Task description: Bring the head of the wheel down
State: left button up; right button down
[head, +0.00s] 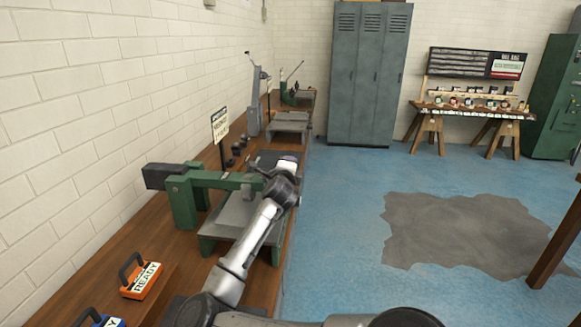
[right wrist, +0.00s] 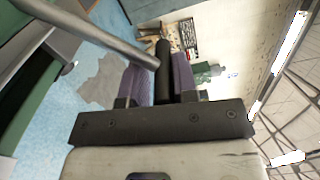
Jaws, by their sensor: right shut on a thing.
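A green C-shaped machine (head: 185,199) with a long arm stands on the wooden bench in the head view. My right arm reaches over the bench to the far end of this green arm (head: 225,180), where the machine's head is mostly hidden by my wrist. In the right wrist view, my right gripper (right wrist: 158,78) is shut on a black handle (right wrist: 162,62), with a purple finger on each side. A grey metal rod (right wrist: 105,30) runs from the upper left to the handle. My left gripper is not in view.
An orange case (head: 142,281) marked READY and a blue case (head: 98,319) lie at the bench's near end. A sign (head: 219,124) and further machines stand along the bench (head: 185,258). Grey lockers (head: 368,75) stand behind.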

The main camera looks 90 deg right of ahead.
jog(key=c, duration=1.3)
grip_release()
jog(key=shift+w, duration=0.3)
jog(key=shift+c, duration=0.2)
jog(key=shift+o, duration=1.2)
jog(key=shift+w, duration=0.2)
jog(key=shift+s+a, duration=0.1)
jog(key=shift+a+r, duration=0.1)
jog(key=shift+a, duration=0.15)
jog(key=a+p, duration=0.2)
jog(key=a, duration=1.1)
jog(key=shift+w+p, duration=0.3)
jog(key=shift+p, duration=0.1)
